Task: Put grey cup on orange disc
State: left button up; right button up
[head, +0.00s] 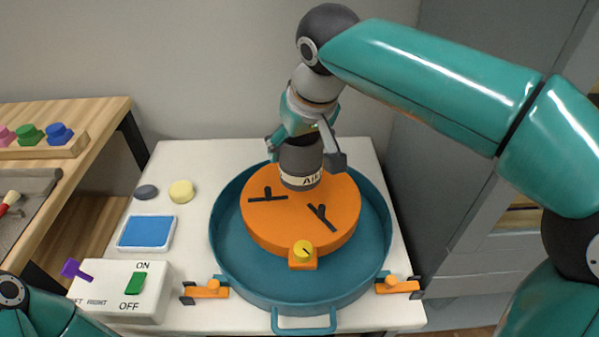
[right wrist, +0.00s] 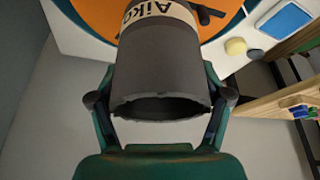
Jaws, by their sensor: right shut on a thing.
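The grey cup (head: 300,166) has a pale band with dark lettering and stands over the back part of the orange disc (head: 287,222). My right gripper (head: 308,150) is shut on the cup from above, one finger on each side. In the right wrist view the cup (right wrist: 160,75) fills the middle, between the fingers of my right gripper (right wrist: 160,105), with the orange disc (right wrist: 95,14) beyond it. I cannot tell whether the cup touches the disc. My left gripper is not in view; only part of my left arm shows at the lower left.
The disc sits in a blue basin (head: 285,292) with orange clamps (head: 207,289) at its sides. A switch box (head: 120,291), blue sponge tray (head: 146,232) and yellow sponge (head: 181,191) lie to the left.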

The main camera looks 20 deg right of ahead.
aim_at(298, 167)
jog(key=shift+f+b, duration=0.7)
jog(key=shift+f, duration=1.6)
jog(key=shift+f, duration=0.2)
jog(key=o, duration=1.3)
jog(key=shift+r, duration=0.1)
